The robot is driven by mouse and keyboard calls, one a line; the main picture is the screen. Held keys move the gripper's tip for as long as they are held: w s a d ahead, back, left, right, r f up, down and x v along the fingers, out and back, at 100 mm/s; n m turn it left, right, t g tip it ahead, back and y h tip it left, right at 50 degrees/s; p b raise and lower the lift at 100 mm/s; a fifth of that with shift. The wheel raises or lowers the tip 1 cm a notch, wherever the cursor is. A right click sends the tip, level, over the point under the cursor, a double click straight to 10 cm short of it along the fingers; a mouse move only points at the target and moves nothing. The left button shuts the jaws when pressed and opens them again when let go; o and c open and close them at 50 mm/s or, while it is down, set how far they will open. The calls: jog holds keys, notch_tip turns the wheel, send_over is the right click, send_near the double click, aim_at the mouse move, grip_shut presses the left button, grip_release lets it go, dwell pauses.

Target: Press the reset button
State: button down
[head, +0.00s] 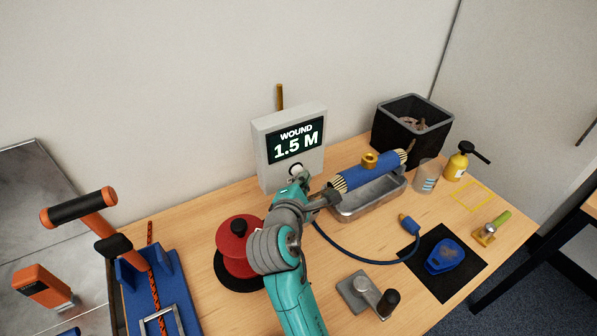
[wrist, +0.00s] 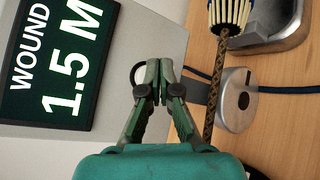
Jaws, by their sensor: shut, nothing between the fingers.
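The grey display box (head: 262,152) stands at the back of the table and reads "WOUND 1.5 M"; its lit screen (wrist: 58,65) fills the left of the wrist view. A pale round button (head: 296,168) with a dark rim sits low on the box's front, below the screen. I take it as the reset button. My gripper (head: 299,178) is shut and empty, right in front of the button.
A red spool (head: 236,243) stands left of my arm. A metal tray (head: 372,204) under a blue roller (head: 372,172) lies to the right, with a blue cable (head: 352,257) in front. A black bin (head: 385,130) stands behind. A rope (wrist: 214,95) hangs right of my fingers.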

jog(key=shift+w+a, duration=0.35)
jog(key=shift+w, duration=0.15)
dwell(0.8)
jog(key=shift+s+d, duration=0.1)
jog(key=shift+s, duration=0.05)
jog(key=shift+s+d, duration=0.5)
jog(key=shift+s, duration=0.2)
jog(key=shift+s+d, duration=0.7)
jog(key=shift+s, duration=0.35)
jog(key=shift+s+d, duration=0.7)
jog(key=shift+s, duration=0.3)
